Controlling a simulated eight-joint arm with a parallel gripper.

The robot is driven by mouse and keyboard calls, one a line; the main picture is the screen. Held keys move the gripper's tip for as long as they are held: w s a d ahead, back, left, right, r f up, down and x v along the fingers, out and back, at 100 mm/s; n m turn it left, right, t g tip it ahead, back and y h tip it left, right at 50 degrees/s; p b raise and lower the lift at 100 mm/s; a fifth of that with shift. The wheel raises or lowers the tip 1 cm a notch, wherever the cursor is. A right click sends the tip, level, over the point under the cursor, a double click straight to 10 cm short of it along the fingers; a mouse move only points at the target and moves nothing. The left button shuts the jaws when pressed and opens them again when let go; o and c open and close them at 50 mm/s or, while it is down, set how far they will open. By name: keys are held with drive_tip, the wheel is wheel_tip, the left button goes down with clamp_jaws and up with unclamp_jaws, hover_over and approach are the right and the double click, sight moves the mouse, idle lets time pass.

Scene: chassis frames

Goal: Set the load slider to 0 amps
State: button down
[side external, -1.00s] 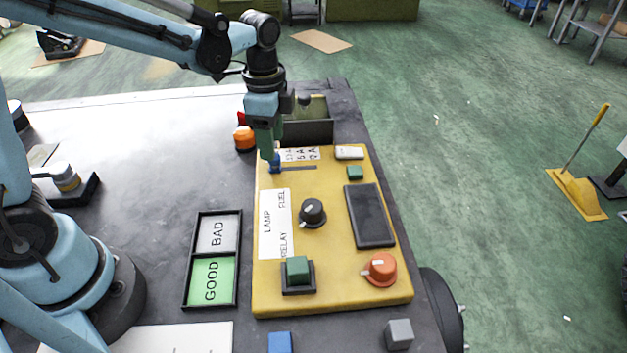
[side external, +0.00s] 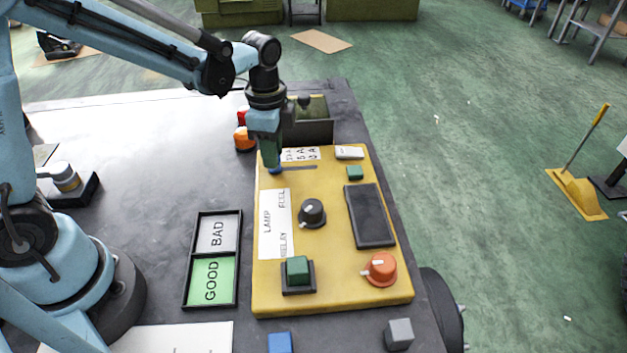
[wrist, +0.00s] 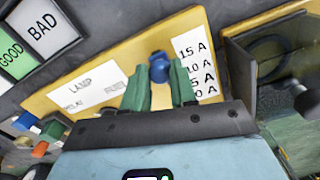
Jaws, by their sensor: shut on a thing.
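The load slider has a blue knob (side external: 275,170) at the left end of a dark slot (side external: 303,167) on the yellow panel (side external: 335,275). A white label strip (side external: 302,154) lies beside the slot. In the wrist view the strip (wrist: 197,68) reads 15 A, 10 A, 5 A and 0 A, and the blue knob (wrist: 159,67) sits near the 15 A end. My gripper (side external: 271,164) points down at the knob, its green fingers (wrist: 162,85) shut on it from both sides.
A black knob (side external: 312,212), an orange knob (side external: 380,268), a green button (side external: 297,270) and a dark screen (side external: 370,215) are on the panel. A dark open box (side external: 306,132) stands just behind. An orange round object (side external: 244,139) lies left of my gripper.

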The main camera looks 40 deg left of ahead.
drive_tip(key=w+d, duration=0.5)
drive_tip(key=shift+w+d, duration=0.35)
drive_tip(key=shift+d, duration=0.05)
drive_tip(key=c, duration=0.9)
unclamp_jaws()
wheel_tip(320, 180, up, 12)
